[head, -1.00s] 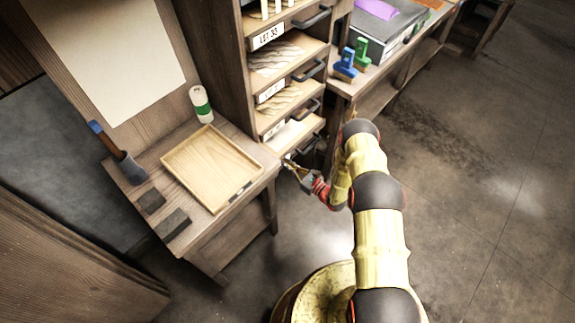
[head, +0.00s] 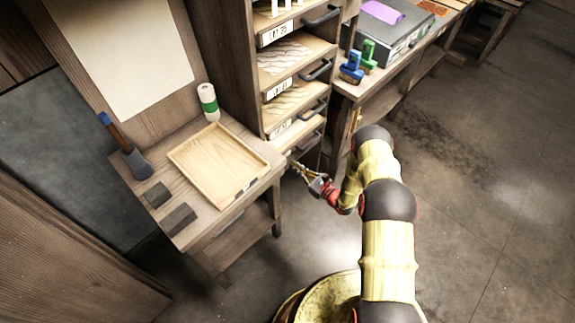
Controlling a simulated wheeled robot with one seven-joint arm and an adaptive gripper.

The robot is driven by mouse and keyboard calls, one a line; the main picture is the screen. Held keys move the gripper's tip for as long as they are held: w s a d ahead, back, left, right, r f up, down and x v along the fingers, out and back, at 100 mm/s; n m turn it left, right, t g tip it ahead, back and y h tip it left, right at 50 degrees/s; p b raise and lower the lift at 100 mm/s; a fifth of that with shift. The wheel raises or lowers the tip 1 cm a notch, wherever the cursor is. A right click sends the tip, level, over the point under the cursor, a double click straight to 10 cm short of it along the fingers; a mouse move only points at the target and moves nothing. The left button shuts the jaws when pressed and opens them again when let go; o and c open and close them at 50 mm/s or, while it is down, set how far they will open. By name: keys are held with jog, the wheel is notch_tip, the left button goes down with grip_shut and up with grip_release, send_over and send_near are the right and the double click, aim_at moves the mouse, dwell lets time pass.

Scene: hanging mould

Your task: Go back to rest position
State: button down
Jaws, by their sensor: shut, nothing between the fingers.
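My gripper (head: 297,167) is at the end of my yellow and black arm, in the middle of the head view. It is shut and empty. It hangs in front of the lower drawers of the wooden drawer cabinet (head: 243,70), just right of the small wooden table (head: 215,219). I cannot tell whether the fingertips touch the cabinet or a drawer handle. My arm reaches up from the lower right and bends left toward the cabinet.
A wooden tray (head: 262,163), a green and white bottle (head: 208,103), a blue-handled brush (head: 122,142) and dark blocks (head: 178,219) are on the table. A bench at the back holds a blue stamp-like tool (head: 351,68), a green one (head: 368,55) and a grey case (head: 400,48). Floor at right is clear.

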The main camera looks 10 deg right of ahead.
jog(key=p+v, duration=0.1)
jog(key=v, duration=0.7)
jog(key=shift+d+p, duration=0.25)
jog(key=shift+p, duration=0.05)
jog(key=shift+f, duration=0.15)
